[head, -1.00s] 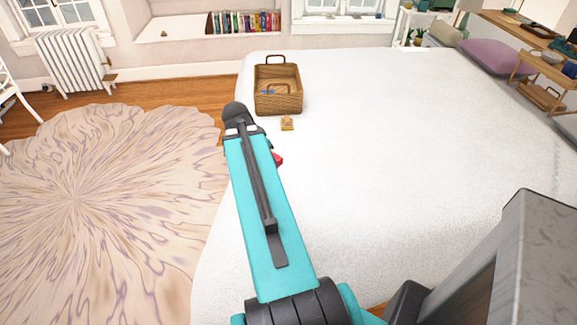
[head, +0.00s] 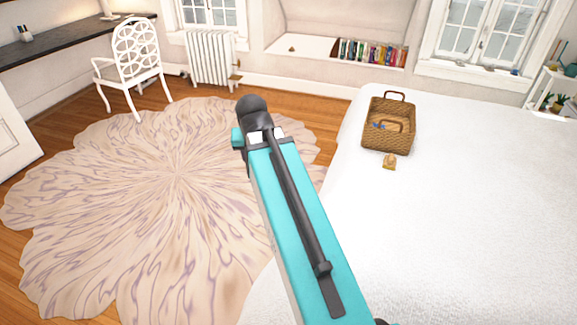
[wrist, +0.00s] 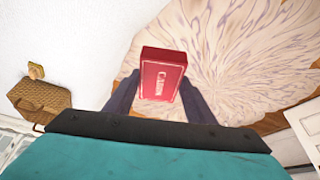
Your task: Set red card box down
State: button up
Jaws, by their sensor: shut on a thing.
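The red card box (wrist: 162,75) shows in the wrist view, with pale lettering on its face. My gripper (wrist: 160,88) is shut on it, with one dark finger on each side of the box. The box is in the air; behind it in the wrist view are the rug and the edge of the white bed. In the head view my teal arm reaches over the bed's left edge and the rug, and it hides the box and the gripper.
A wicker basket (head: 388,128) with handles stands on the white bed (head: 455,220), a small tan object (head: 389,162) in front of it. A patterned rug (head: 110,190) covers the floor at left. A white chair (head: 130,60) and radiator (head: 210,60) stand beyond. Much of the bed is clear.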

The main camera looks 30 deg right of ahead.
jog(key=w+a+r+n+y, duration=0.1)
jog(key=a+r+n, duration=0.2)
jog(key=a, duration=0.5)
jog(key=w+a+r+n+y, duration=0.1)
jog(key=w+a+r+n, duration=0.1)
jog(key=a, duration=0.6)
jog(key=shift+r+n+t, duration=0.4)
jog(key=shift+r+n, duration=0.15)
jog(key=shift+n, duration=0.15)
jog(key=shift+s+d, duration=0.1)
